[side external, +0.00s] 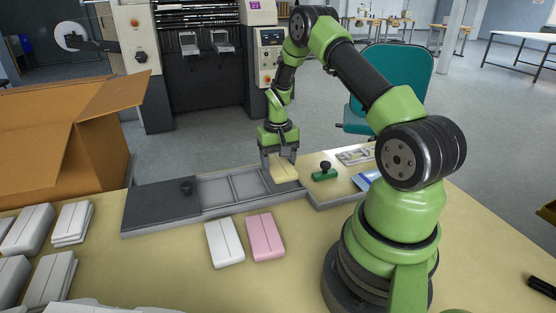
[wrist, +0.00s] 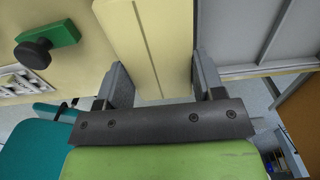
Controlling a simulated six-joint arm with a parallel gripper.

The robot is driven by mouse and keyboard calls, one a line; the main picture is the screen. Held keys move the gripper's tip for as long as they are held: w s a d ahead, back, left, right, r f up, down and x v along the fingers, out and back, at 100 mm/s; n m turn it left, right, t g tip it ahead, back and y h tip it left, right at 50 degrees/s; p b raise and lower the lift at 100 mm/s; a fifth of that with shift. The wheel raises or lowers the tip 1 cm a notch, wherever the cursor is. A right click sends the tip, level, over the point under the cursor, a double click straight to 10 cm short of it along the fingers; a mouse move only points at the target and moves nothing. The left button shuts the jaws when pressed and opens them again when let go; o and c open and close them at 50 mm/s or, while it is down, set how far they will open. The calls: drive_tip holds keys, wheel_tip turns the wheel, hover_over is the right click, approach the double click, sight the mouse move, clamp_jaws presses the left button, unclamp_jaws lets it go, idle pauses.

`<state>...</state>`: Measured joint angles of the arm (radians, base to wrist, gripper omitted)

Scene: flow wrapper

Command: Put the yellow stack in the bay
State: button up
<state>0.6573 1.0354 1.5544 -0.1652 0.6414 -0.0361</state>
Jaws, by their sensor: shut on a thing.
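My gripper (side external: 279,161) is shut on the yellow stack (side external: 284,174), a pale yellow block with a lengthwise seam. In the wrist view the yellow stack (wrist: 150,38) sits between the two fingers. The grey tray (side external: 223,211) has shallow open bays, with an empty bay (side external: 247,186) just left of the stack. The stack is at the tray's right end; I cannot tell whether it hangs above it or rests there. In the wrist view the tray (wrist: 252,68) lies just right of the stack.
A dark lid (side external: 160,207) with a knob covers the tray's left part. A white stack (side external: 224,243) and a pink stack (side external: 265,238) lie in front. A green block with a black knob (side external: 324,174) stands to the right. An open carton (side external: 65,140) and several white stacks are at left.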

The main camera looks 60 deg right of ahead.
drive_tip(key=shift+f, duration=0.15)
drive_tip(key=shift+f, duration=1.15)
drive_tip(key=shift+f, duration=0.15)
idle(0.3)
drive_tip(key=o, duration=0.8)
